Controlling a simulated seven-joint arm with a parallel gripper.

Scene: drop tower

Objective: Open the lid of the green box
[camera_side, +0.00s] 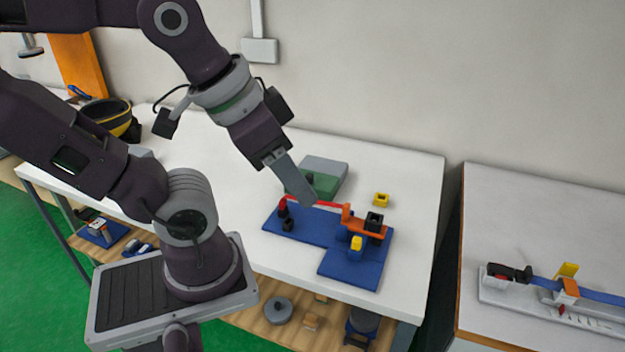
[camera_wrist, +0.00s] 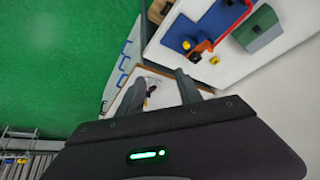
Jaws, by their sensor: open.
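The green box (camera_side: 326,184) stands at the back of the white table, with a grey top part (camera_side: 325,166) behind its green part. A small dark knob shows on its front left. The box also shows at the upper right of the wrist view (camera_wrist: 258,26), well off to the right of my fingers. My gripper (camera_side: 307,201) hangs in the air and overlaps the box and blue board in the side view. In the wrist view my gripper (camera_wrist: 160,76) has its two fingers apart with nothing between them. I cannot tell whether the lid is fully closed.
A blue board (camera_side: 345,262) in front of the box carries a red bar, an orange part (camera_side: 362,225) and small blocks. A yellow block (camera_side: 381,199) lies right of the box. A second table (camera_side: 555,225) is at the right.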

